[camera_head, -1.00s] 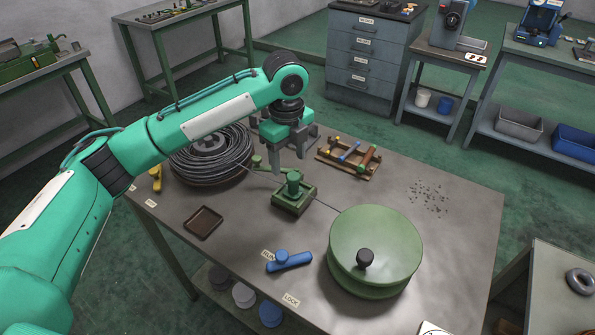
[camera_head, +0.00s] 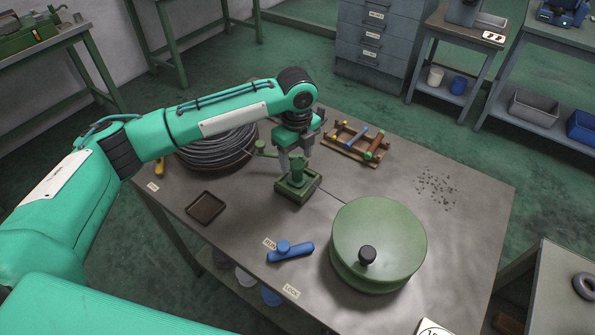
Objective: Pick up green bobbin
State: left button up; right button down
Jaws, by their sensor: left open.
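A wooden rack (camera_head: 350,155) near the far edge of the table holds several small coloured rods or bobbins. The one at its right end looks green with reddish parts (camera_head: 377,148), and a blue one lies beside it. My left gripper (camera_head: 293,162) points down, open, at the upright green post (camera_head: 298,170) of a square green fixture (camera_head: 296,190). Its fingers overlap the post's top in this view; I cannot tell whether they touch it. The gripper is left of the rack and apart from it. My right gripper is out of view.
A wire coil (camera_head: 215,148) lies behind my left arm. A large green drum (camera_head: 380,235) with a black knob stands right of the fixture. A blue lever (camera_head: 290,252) and a brown tray (camera_head: 206,207) lie in front. The table's right side is mostly clear.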

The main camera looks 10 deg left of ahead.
aim_at(297, 163)
pick_arm(q)
jog(key=f, duration=0.2)
jog(key=f+p, duration=0.1)
jog(key=f, duration=0.1)
jog(key=shift+w+f, duration=0.1)
jog(key=shift+w, duration=0.15)
jog(key=c, duration=1.1)
